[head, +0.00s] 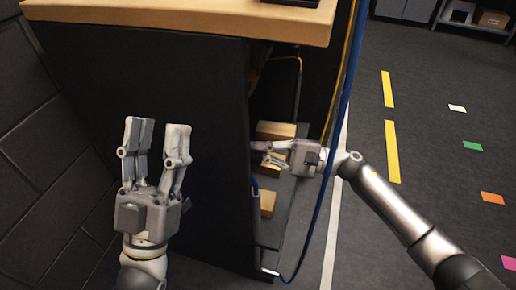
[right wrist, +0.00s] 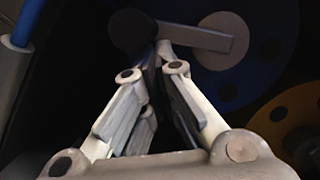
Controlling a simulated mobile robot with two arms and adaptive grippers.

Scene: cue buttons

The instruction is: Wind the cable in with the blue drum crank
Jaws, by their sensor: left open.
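In the right wrist view, the blue drum (right wrist: 262,52) is at the upper right, partly cut off and in shadow. A grey crank arm (right wrist: 195,38) runs left from its round hub to a dark knob (right wrist: 134,30). My right gripper (right wrist: 159,48) has its fingers drawn together close beside the knob, at the crank arm's outer end. I cannot see anything clearly held between them. In the head view my right gripper (head: 262,151) reaches left into the cabinet's open side. My left gripper (head: 154,128) is open and empty, in front of the dark panel. The head view hides the drum.
A blue cable (head: 331,150) hangs down past the cabinet (head: 170,75) opening, in front of my right wrist. Wooden blocks (head: 276,130) are inside. A yellow drum (right wrist: 295,120) sits below the blue one. The floor at right is clear, with yellow strips (head: 391,150) and coloured patches.

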